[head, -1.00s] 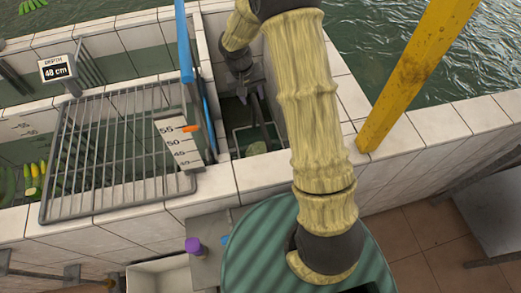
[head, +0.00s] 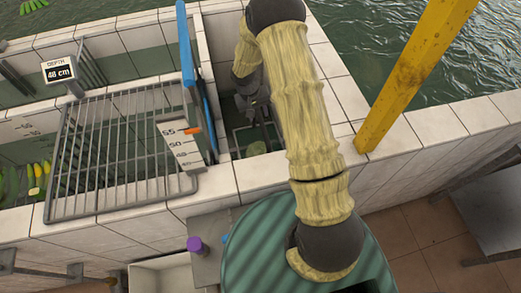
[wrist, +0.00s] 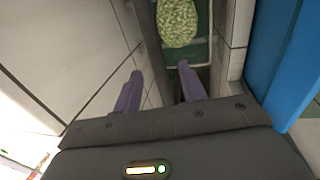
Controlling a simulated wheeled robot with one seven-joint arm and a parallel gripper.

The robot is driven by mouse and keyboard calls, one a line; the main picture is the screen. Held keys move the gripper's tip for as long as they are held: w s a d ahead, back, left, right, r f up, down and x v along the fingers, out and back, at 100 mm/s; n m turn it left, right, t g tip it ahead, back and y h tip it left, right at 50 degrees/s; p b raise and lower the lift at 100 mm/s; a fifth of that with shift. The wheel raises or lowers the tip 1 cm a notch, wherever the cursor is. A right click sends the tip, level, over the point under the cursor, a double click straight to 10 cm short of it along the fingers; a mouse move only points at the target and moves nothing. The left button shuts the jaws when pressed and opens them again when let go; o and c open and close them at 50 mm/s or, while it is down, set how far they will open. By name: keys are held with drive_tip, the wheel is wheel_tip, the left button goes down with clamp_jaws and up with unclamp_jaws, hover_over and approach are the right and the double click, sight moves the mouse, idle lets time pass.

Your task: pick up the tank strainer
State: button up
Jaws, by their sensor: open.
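Down in the narrow tiled tank compartment is a thin-rimmed, dark green rectangular frame (head: 240,129), apparently the tank strainer. Its pale rim also shows in the wrist view (wrist: 205,66). A speckled green oval thing (head: 256,148) is within its outline, seen also at the top of the wrist view (wrist: 178,22); I cannot tell whether it is part of the strainer. My gripper (head: 260,118) reaches down into the compartment, above the frame and partly covering it. In the wrist view its two purple fingers (wrist: 160,86) are apart with nothing between them.
Tiled walls close in on both sides of the compartment. A blue upright panel (head: 198,85) stands along its left side, beside a metal rack (head: 120,150) and a depth scale (head: 178,146). A yellow post (head: 410,75) rises at right. A purple-capped item (head: 196,245) stands in front.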

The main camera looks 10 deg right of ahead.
sight(260, 117)
drive_tip(key=shift+w+d+f+p, duration=0.1)
drive_tip(key=shift+d+f+p, duration=0.15)
drive_tip(key=shift+f, duration=0.55)
drive_tip(key=shift+w+d+f+p, duration=0.1)
drive_tip(key=shift+f+p, duration=0.15)
drive_tip(key=shift+f, duration=0.5)
drive_tip(key=shift+w+d+f+p, duration=0.1)
drive_tip(key=shift+d+f+p, duration=0.15)
drive_tip(key=shift+f, duration=0.55)
drive_tip(key=shift+s, duration=0.1)
clamp_jaws()
